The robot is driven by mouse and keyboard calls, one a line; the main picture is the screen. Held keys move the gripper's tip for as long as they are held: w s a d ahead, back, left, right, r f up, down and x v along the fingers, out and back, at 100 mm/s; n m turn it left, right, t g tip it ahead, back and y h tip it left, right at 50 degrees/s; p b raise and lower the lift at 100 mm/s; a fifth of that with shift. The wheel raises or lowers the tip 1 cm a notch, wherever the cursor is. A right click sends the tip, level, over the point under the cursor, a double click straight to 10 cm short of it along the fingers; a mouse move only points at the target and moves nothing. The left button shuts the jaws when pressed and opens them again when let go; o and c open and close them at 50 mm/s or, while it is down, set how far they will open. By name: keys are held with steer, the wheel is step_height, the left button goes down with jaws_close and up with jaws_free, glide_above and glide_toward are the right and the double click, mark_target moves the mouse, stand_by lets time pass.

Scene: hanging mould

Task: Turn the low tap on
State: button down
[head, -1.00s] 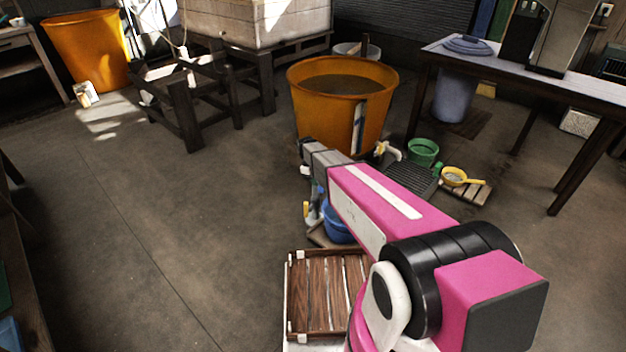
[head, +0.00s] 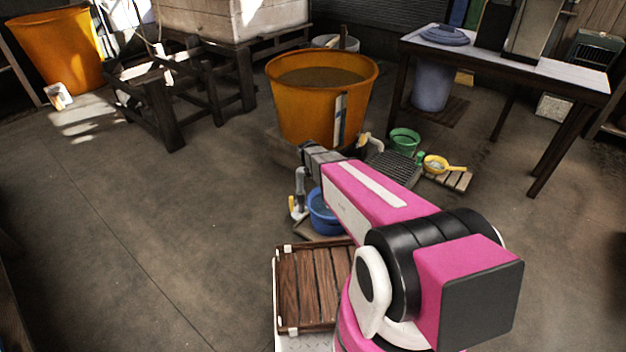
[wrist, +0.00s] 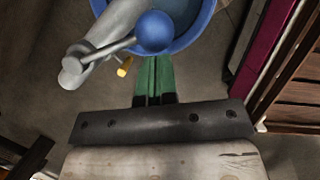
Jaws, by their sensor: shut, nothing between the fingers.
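The low tap is a grey pipe (head: 299,184) standing beside a blue basin (head: 323,213) in the head view. In the wrist view the tap's pipe (wrist: 112,28) leans over the blue basin (wrist: 190,42). A thin grey lever (wrist: 108,46) ends in a blue ball (wrist: 154,32). A small yellow part (wrist: 124,67) shows just below it. My gripper (wrist: 153,84) has green fingers, shut together and empty. In the picture they lie just below the ball and over the basin's near rim; I cannot tell whether they touch anything. The fingers are hidden in the head view.
An orange tub (head: 300,108) stands behind the basin. A slatted wooden crate (head: 312,288) is in front. A green bucket (head: 404,142) and a yellow scoop (head: 436,164) are to the right, near a table (head: 550,77). Floor to the left is clear.

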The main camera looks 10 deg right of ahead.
steer(key=d+n, duration=0.1)
steer(key=n, duration=0.1)
steer(key=d+n, duration=0.1)
steer(key=shift+w+d+t, duration=0.25)
steer(key=shift+d+t, duration=0.05)
steer(key=shift+t, duration=0.1)
steer(key=shift+w+d, duration=0.25)
steer(key=shift+d, duration=0.25)
steer(key=shift+w+d, duration=0.1)
steer(key=shift+s+a+r, duration=0.1)
steer(key=shift+s+a, duration=0.25)
steer(key=shift+a, duration=0.05)
steer(key=s+a+v, duration=0.1)
steer(key=a+v, duration=0.1)
steer(key=v, duration=0.9)
steer(key=shift+s, duration=0.45)
